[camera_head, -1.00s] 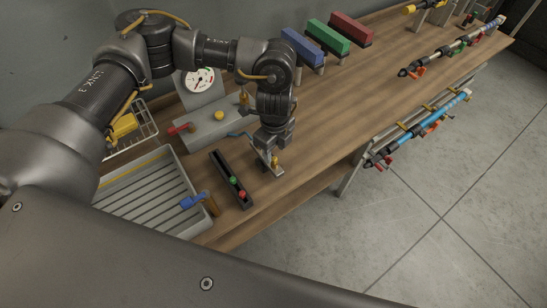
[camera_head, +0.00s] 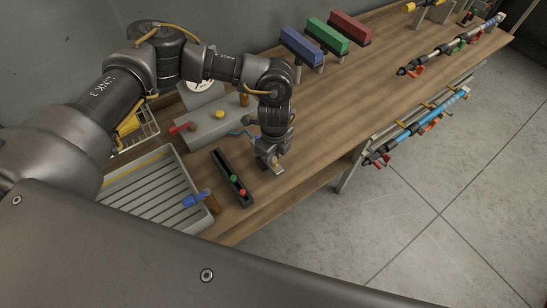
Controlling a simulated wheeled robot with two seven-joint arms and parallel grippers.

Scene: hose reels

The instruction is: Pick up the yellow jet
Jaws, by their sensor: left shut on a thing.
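My left gripper (camera_head: 272,160) is low over the wooden bench, to the right of a black slotted holder (camera_head: 222,165). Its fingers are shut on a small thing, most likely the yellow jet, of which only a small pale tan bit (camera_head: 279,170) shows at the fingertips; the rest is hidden. In the holder sit a green jet (camera_head: 234,178) and a red jet (camera_head: 242,191). My right gripper is not in view.
A grey ribbed tray (camera_head: 128,187) with a blue-handled tool (camera_head: 195,199) is at the left. Behind the holder stands a grey box (camera_head: 210,127) with a red lever and yellow button. Blue (camera_head: 301,45), green (camera_head: 328,36) and red (camera_head: 351,27) blocks line the back. The bench's middle is clear.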

